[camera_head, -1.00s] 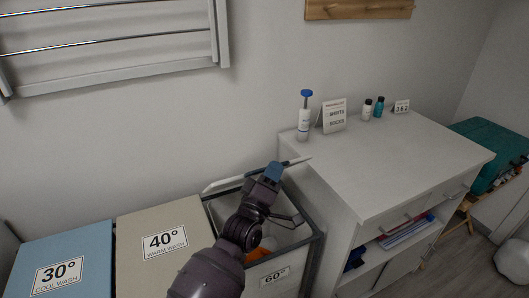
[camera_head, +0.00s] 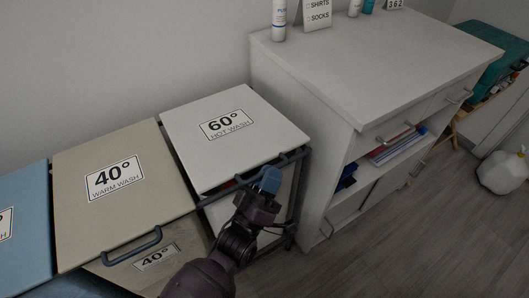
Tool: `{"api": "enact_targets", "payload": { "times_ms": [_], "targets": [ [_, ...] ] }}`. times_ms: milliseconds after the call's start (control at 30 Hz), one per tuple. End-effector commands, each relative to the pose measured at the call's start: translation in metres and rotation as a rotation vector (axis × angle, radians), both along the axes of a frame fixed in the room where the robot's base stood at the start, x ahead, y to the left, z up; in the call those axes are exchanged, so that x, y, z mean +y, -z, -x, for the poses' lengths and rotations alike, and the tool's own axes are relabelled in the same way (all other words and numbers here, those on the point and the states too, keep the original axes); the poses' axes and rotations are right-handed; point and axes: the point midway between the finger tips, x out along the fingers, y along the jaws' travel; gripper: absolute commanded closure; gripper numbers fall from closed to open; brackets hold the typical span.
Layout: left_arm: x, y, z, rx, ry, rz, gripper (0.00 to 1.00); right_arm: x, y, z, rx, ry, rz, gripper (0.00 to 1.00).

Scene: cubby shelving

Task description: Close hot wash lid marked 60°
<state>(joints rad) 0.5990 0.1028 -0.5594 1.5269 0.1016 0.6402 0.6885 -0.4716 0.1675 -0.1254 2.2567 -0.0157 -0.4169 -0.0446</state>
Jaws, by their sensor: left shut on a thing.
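The white hot wash lid marked 60° (camera_head: 205,125) lies nearly flat over its bin (camera_head: 222,215). A narrow dark gap with a bit of red shows under its front edge, so it looks slightly raised there. My left gripper (camera_head: 268,179) is at the front edge of this lid, shut on its dark handle (camera_head: 291,157). The gripper hides part of the handle and bin front. My right gripper is not in view.
The beige 40° lid (camera_head: 140,205) and a blue lid (camera_head: 24,240) lie to the left. A white cabinet (camera_head: 350,70) stands close on the right, with bottles and a sign on top. Open floor (camera_head: 400,250) lies in front of the cabinet.

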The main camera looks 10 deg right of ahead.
Motion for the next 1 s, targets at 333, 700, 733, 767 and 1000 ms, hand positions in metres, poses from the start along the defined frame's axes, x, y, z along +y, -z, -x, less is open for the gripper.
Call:
{"api": "enact_targets", "payload": {
  "times_ms": [333,700,733,767,1000],
  "targets": [
    [0.003,0.045,-0.003,-0.071,-0.007,-0.038,1.00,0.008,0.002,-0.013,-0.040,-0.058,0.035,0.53],
    [0.003,0.050,-0.004,-0.098,-0.008,-0.047,1.00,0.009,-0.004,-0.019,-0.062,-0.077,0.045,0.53],
    [0.003,0.050,-0.004,-0.098,-0.008,-0.047,1.00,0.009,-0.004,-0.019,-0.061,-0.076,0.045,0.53],
    [0.003,0.050,-0.004,-0.098,-0.008,-0.047,1.00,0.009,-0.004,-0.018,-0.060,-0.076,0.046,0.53],
    [0.004,0.052,-0.004,-0.094,-0.007,-0.049,0.79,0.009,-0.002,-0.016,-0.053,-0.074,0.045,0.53]
  ]
}}
